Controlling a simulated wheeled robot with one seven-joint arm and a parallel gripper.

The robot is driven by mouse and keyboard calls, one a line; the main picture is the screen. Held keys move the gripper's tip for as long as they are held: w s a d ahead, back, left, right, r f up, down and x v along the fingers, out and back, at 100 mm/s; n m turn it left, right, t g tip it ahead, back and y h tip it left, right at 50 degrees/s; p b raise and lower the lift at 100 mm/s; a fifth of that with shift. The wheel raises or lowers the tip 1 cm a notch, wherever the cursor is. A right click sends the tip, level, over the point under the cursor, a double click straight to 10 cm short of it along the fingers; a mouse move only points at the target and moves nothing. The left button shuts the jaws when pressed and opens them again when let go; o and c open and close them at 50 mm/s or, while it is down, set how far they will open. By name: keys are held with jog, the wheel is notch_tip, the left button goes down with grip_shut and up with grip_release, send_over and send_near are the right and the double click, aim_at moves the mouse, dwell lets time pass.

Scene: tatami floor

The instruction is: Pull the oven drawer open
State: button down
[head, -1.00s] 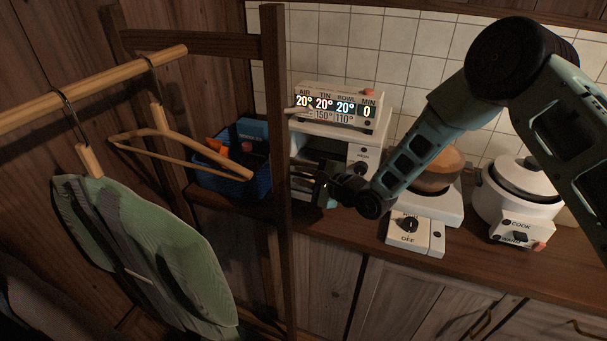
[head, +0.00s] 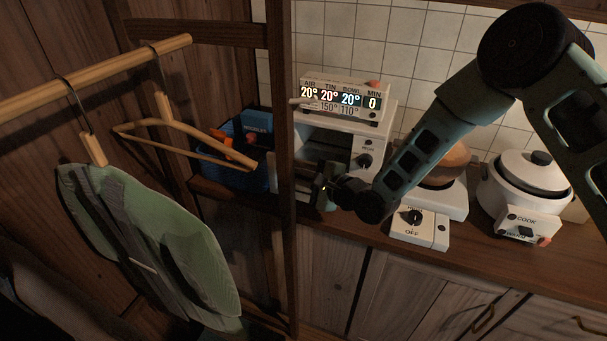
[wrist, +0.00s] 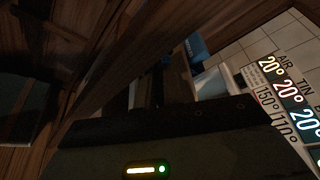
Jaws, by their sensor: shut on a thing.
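The white oven (head: 373,143) stands on the counter behind a dark wooden post, with a lit display (head: 340,98) on top reading 20°, 20°, 20° and 0. Its front shows a dark opening and a knob at the right. My gripper (head: 322,187) is low at the oven's front, just right of the post, shut at the drawer's handle; the handle is hidden by the fingers. A pale panel (head: 302,178) shows beside the fingers. In the wrist view the dark gripper body fills the bottom, and the display (wrist: 288,95) is at the right.
The post (head: 281,150) stands close left of my gripper. A blue basket (head: 245,172) sits behind it. A rail with a hanger and green garment (head: 155,240) is at the left. A scale-like appliance (head: 420,228) and a white cooker (head: 530,185) are at the right.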

jog(key=c, duration=1.8)
grip_release()
jog(key=shift+d, duration=0.15)
jog(key=b+v, duration=0.3)
jog(key=v, duration=1.4)
jog(key=shift+b, duration=0.3)
jog(key=shift+s+r, duration=0.1)
